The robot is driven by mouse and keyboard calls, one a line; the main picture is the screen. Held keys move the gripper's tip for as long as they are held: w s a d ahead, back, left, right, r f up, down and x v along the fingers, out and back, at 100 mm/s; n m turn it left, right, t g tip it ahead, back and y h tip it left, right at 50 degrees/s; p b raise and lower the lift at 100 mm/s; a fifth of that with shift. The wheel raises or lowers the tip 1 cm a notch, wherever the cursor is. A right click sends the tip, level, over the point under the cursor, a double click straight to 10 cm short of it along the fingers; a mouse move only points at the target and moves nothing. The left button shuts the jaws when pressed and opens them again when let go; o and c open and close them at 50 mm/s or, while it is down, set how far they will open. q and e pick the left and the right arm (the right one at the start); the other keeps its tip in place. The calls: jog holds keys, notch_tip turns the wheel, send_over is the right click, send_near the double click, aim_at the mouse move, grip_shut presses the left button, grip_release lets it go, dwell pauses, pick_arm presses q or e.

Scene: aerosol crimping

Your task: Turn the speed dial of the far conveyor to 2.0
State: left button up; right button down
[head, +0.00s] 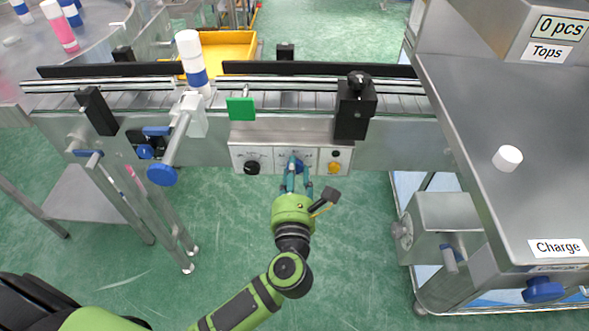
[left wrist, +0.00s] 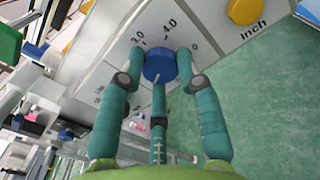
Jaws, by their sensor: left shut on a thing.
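The blue speed dial (head: 298,166) sits on the light control panel (head: 270,150) on the front of the conveyor. In the left wrist view the dial (left wrist: 160,65) has a printed scale around it, with 3.0 and 4.0 readable above it. My left gripper (head: 297,181) reaches the panel from below and is shut on the dial. In the wrist view its teal fingers (left wrist: 160,75) lie around the dial, one on each side and one below. The fingers hide part of the scale, and I cannot read the dial's setting. My right gripper is not in view.
A black knob (head: 252,167) sits left of the dial, and a yellow button (head: 334,168), marked Inch in the wrist view, sits right. A white and blue can (head: 191,58) stands on the belt. A steel table (head: 500,110) bounds the right; green floor lies below.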

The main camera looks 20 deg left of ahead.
pick_arm(q)
jog(key=m+p, duration=0.3)
jog(key=m, duration=0.1)
jog(key=r+m+p, duration=0.1)
jog(key=m+p, duration=0.2)
jog(key=p, duration=0.1)
jog(key=shift+w+d+m, duration=0.15)
jog(key=shift+m, duration=0.25)
jog(key=shift+f+m+p, duration=0.1)
jog(key=shift+m+p, duration=0.75)
jog(key=shift+m, duration=0.25)
jog(key=shift+d, duration=0.1)
jog(key=o, duration=1.1)
jog(key=shift+f, duration=0.1)
jog(key=shift+o, duration=0.2)
jog(key=shift+f, duration=0.1)
jog(key=shift+f, duration=0.1)
